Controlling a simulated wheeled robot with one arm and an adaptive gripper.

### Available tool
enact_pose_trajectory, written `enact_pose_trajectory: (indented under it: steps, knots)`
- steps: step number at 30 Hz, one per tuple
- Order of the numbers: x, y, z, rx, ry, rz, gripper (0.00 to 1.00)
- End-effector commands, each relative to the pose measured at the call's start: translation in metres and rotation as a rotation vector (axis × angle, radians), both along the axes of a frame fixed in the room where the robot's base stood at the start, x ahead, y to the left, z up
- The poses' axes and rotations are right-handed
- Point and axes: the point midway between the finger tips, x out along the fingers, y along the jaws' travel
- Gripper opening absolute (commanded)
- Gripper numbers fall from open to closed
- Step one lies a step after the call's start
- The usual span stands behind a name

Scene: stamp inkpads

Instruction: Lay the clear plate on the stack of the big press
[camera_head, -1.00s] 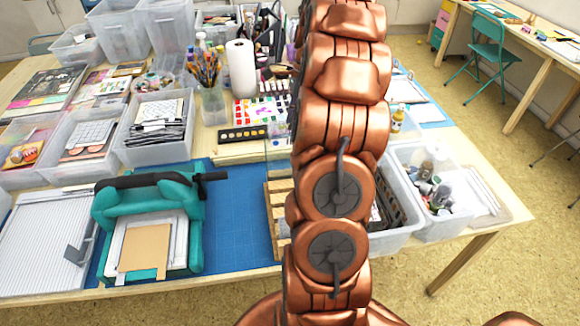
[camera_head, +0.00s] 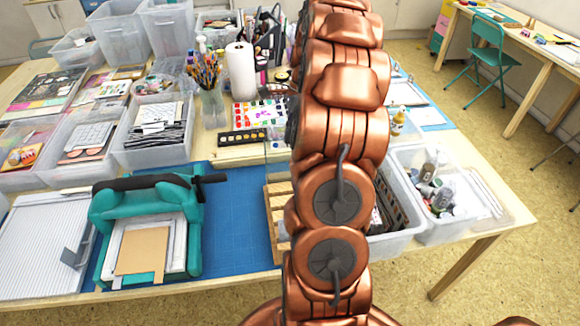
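The big press (camera_head: 195,235) is teal with a black handle bar across its top and stands on a blue cutting mat (camera_head: 240,215) at the front left of the table. Its stack (camera_head: 172,258) lies in the front opening, with white and grey sheets below and a tan card (camera_head: 142,250) on top. I cannot pick out the clear plate with certainty. A faint see-through shape (camera_head: 279,149) shows beside my arm, partly hidden by it. My copper arm rises through the middle of the view, and my gripper is out of sight.
A ridged white board (camera_head: 38,245) lies left of the press. A wooden slatted rack (camera_head: 277,212) is partly behind my arm. Clear bins (camera_head: 155,150) stand behind the press, and a bin of bottles (camera_head: 430,222) is at right. The mat right of the press is bare.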

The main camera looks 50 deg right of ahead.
Motion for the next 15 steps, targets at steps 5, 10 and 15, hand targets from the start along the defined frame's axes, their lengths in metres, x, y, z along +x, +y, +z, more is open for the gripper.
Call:
enact_pose_trajectory:
  steps: [5,10,15]
  knots:
    - [0.000,0.000,0.000,0.000,0.000,0.000,0.00]
    - [0.000,0.000,0.002,0.000,0.000,0.000,0.00]
    - [0.001,-0.001,0.011,0.000,0.000,0.000,0.00]
